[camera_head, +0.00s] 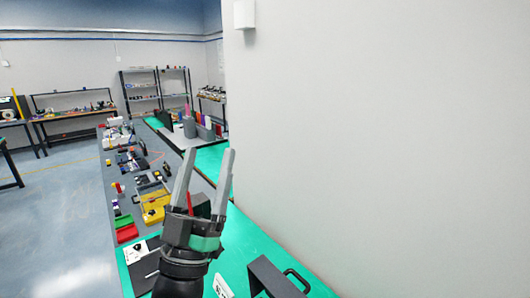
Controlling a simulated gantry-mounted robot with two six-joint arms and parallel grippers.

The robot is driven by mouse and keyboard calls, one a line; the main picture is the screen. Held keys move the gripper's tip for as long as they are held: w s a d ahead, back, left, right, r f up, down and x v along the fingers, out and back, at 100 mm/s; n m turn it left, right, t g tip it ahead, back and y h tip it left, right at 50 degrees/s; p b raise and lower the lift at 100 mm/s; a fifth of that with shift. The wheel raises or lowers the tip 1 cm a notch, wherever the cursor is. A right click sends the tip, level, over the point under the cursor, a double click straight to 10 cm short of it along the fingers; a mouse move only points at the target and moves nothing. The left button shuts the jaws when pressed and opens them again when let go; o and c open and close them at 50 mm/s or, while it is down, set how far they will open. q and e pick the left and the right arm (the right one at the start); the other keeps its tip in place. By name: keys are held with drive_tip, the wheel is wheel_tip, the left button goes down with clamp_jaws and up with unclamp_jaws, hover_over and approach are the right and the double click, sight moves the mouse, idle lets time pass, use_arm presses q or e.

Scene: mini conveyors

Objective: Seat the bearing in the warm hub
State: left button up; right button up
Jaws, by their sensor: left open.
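My left gripper (210,152) is raised in front of the green-topped bench, its two grey fingers pointing up and apart. It is open, and nothing shows between its fingertips. A red piece shows behind or beside the base of its fingers; I cannot tell what it is. I cannot make out the bearing or the warm hub among the small parts in this view. My right gripper is not in view.
The green bench (262,246) runs along a bare wall (390,130). A black handled box (272,282) stands at the front. Left of the gripper are a red bin (126,234), a yellow tray (154,214) and a white plate (137,254). Shelves (140,95) stand far back.

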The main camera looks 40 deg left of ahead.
use_arm(q)
drive_tip(key=s+d+r+m+t+h, duration=0.1)
drive_tip(key=d+r+m+h, duration=0.3)
drive_tip(key=d+h, duration=0.3)
drive_tip(key=s+d+r+m+t+h, duration=0.1)
drive_tip(key=d+r+m+h, duration=0.3)
drive_tip(key=d+h, duration=0.4)
drive_tip(key=shift+s+r+m+t, duration=0.3)
drive_tip(key=shift+s+r, duration=0.1)
drive_tip(key=shift+r, duration=0.5)
wheel_tip(320, 180, up, 19)
drive_tip(key=p, duration=1.9)
wheel_tip(320, 180, down, 43)
drive_tip(key=b, duration=4.3)
drive_tip(key=shift+c, duration=0.3)
